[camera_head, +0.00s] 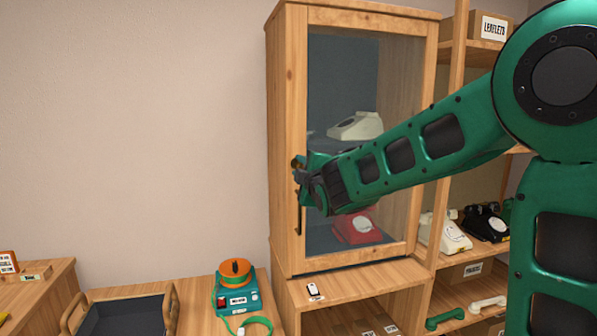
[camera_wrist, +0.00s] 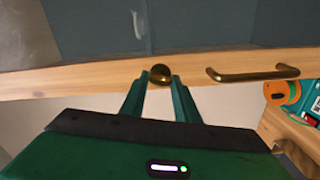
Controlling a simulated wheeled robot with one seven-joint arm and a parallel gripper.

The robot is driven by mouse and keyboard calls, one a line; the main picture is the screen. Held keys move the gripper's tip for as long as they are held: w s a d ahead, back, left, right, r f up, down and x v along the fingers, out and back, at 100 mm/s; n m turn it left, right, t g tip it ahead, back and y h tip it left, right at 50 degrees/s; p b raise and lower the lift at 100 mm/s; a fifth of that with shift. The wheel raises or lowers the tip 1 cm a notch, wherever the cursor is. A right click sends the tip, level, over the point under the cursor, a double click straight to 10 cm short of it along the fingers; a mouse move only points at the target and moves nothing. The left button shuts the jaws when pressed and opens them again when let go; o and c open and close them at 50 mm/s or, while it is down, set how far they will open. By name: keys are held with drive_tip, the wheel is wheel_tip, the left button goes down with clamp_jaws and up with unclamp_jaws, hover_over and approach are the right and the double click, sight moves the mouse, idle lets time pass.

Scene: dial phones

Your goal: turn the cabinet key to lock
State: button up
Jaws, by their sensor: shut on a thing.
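The wooden cabinet (camera_head: 286,120) stands in the middle of the head view with its glass door closed. My gripper (camera_head: 300,168) reaches the left stile of the door from the right. In the wrist view my gripper (camera_wrist: 161,80) has its two green fingertips close on either side of a round brass piece (camera_wrist: 161,74) at the lock. It is shut on the cabinet key there; the key's shape and turn angle are mostly hidden by the fingers. A brass bar handle (camera_wrist: 252,74) lies beside the lock, on the same wooden stile (camera_wrist: 100,82).
Behind the glass are a cream phone (camera_head: 356,126) and a red phone (camera_head: 358,228). An orange-topped teal device (camera_head: 236,290) and a dark tray (camera_head: 125,316) stand lower left. Open shelves with phones (camera_head: 484,222) are at right. The wall left of the cabinet is clear.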

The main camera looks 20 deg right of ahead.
drive_tip(key=shift+a+f+n, duration=0.15)
drive_tip(key=shift+f+n, duration=0.05)
drive_tip(key=shift+n, duration=1)
drive_tip(key=o, duration=1)
drive_tip(key=shift+o, duration=0.2)
drive_tip(key=s, duration=1)
drive_tip(key=shift+s, duration=0.3)
